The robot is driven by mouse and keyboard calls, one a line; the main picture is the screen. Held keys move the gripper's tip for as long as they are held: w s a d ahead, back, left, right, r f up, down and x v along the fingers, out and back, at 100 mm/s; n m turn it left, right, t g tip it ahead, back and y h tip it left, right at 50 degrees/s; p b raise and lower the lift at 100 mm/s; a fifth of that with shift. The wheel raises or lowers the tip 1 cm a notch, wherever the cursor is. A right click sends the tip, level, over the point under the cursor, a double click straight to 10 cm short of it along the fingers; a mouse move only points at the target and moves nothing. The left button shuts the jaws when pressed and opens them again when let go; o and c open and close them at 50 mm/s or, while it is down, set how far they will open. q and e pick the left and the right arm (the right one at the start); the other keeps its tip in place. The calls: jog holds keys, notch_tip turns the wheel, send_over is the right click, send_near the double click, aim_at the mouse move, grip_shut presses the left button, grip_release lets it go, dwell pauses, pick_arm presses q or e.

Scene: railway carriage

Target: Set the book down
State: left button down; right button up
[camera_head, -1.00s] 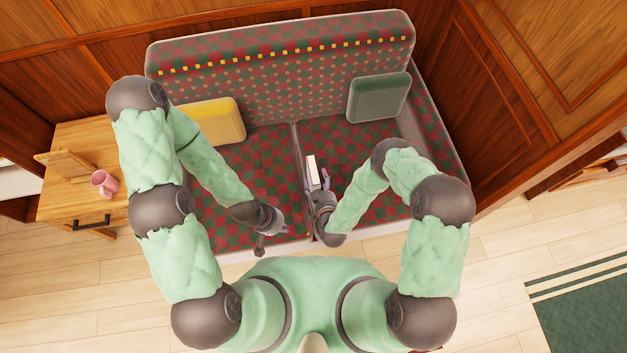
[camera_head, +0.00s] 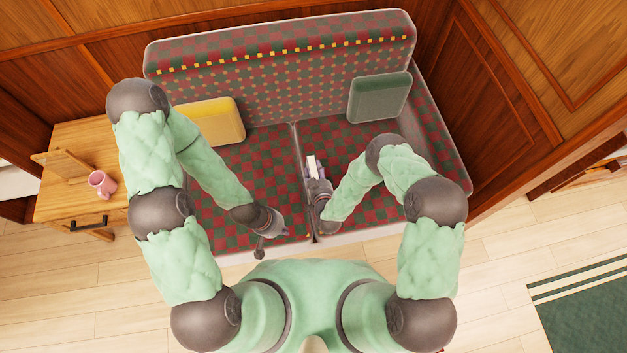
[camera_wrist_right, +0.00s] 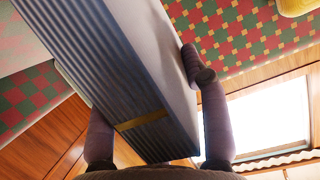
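The book (camera_head: 312,166) shows in the head view as a small pale block over the middle of the checked seat (camera_head: 350,140). In the right wrist view the book (camera_wrist_right: 125,75) is large, with a ridged dark blue side, a gold band and a pale side. My right gripper (camera_head: 317,180) is shut on it, with a finger on each side; one fingertip is hidden behind the book. Whether the book touches the seat cannot be told. My left gripper (camera_head: 262,247) is near the seat's front edge, with nothing visible in it; its fingers are too small to read.
A yellow cushion (camera_head: 215,122) and a green cushion (camera_head: 379,98) lean on the seat back (camera_head: 280,65). A wooden table (camera_head: 62,205) at the left bears a pink mug (camera_head: 102,184) and a wooden stand (camera_head: 65,166). The seat's right half has bare room.

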grip_shut()
jog(key=shift+r, duration=0.1)
